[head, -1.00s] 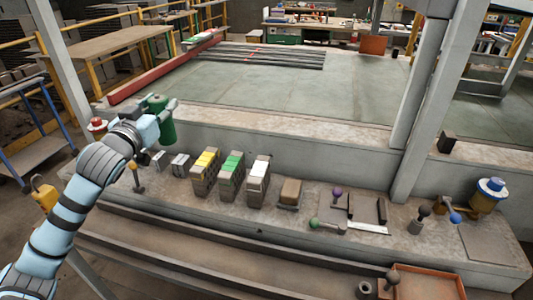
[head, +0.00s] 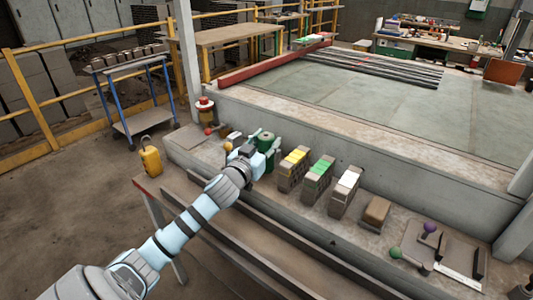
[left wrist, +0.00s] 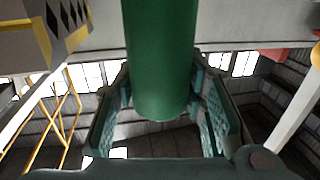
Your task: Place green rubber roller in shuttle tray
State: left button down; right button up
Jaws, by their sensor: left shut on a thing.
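The green rubber roller (head: 266,139) is held upright by my left gripper (head: 263,152) over the left part of the concrete ledge. In the left wrist view the roller (left wrist: 160,60) stands between the two fingers, which are shut on it; its far end is cut off by the frame edge. Whether the roller touches the ledge, I cannot tell. No tray is clearly recognisable as the shuttle tray. My right gripper is not in view.
Blocks with yellow (head: 294,156), green (head: 321,168) and white (head: 347,179) tops stand right of the gripper, then a brown block (head: 376,212) and ball-ended levers (head: 396,252). A yellow can (head: 151,157) and a blue cart (head: 145,121) are at left.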

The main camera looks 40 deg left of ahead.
pick_arm(q)
jog(key=shift+w+f, duration=0.1)
jog(key=shift+f, duration=1.1)
jog(key=shift+f+b, duration=0.15)
jog(key=shift+b, duration=0.15)
jog(key=c, duration=1.3)
grip_release()
jog(key=o, duration=0.3)
